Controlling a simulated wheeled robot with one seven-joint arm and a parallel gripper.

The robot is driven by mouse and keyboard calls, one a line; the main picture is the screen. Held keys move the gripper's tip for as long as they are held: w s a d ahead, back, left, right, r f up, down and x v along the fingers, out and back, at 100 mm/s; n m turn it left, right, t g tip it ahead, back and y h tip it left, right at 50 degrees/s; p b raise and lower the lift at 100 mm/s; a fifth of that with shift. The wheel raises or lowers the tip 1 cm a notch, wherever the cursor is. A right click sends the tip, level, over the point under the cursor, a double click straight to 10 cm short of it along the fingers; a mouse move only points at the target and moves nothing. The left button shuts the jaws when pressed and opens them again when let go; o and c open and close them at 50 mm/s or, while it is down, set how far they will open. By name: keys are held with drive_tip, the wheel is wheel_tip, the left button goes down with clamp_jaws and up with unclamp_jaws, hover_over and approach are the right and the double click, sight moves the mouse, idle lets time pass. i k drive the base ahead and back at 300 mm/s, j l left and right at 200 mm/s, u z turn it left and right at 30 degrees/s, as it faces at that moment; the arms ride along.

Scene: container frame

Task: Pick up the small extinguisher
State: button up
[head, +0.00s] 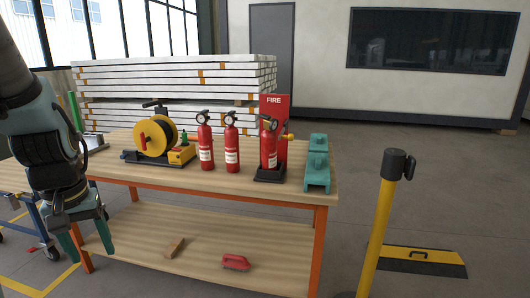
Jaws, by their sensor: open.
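Two slim red extinguishers with white labels, a left one (206,148) and a right one (232,155), stand upright side by side on the wooden workbench (120,142). They look much alike in size. A wider red extinguisher (268,150) stands to their right on a black base in front of a red FIRE board (277,102). My gripper (92,246) hangs at the left, pointing down, with its teal fingers apart and empty. In the picture it is left of and lower than the extinguishers, well apart from them.
A yellow cable reel (155,136) stands left of the extinguishers; teal blocks (317,172) lie at the bench's right end. The lower shelf holds a red-handled tool (235,262) and a brown block (174,247). A yellow post (376,235) stands at the right. White stacked boards (170,75) are behind.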

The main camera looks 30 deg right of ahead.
sight(269, 136)
drive_tip(key=k+l+u, duration=0.1)
drive_tip(key=l+u, duration=0.15)
drive_tip(key=l, duration=0.2)
drive_tip(key=k+l+u, duration=0.1)
drive_tip(key=l+u, duration=0.2)
drive_tip(key=l, duration=0.15)
drive_tip(key=k+l+u, duration=0.25)
drive_tip(key=l, duration=0.15)
drive_tip(key=k+l+u, duration=0.1)
drive_tip(key=l+u, duration=0.2)
drive_tip(key=l, duration=0.1)
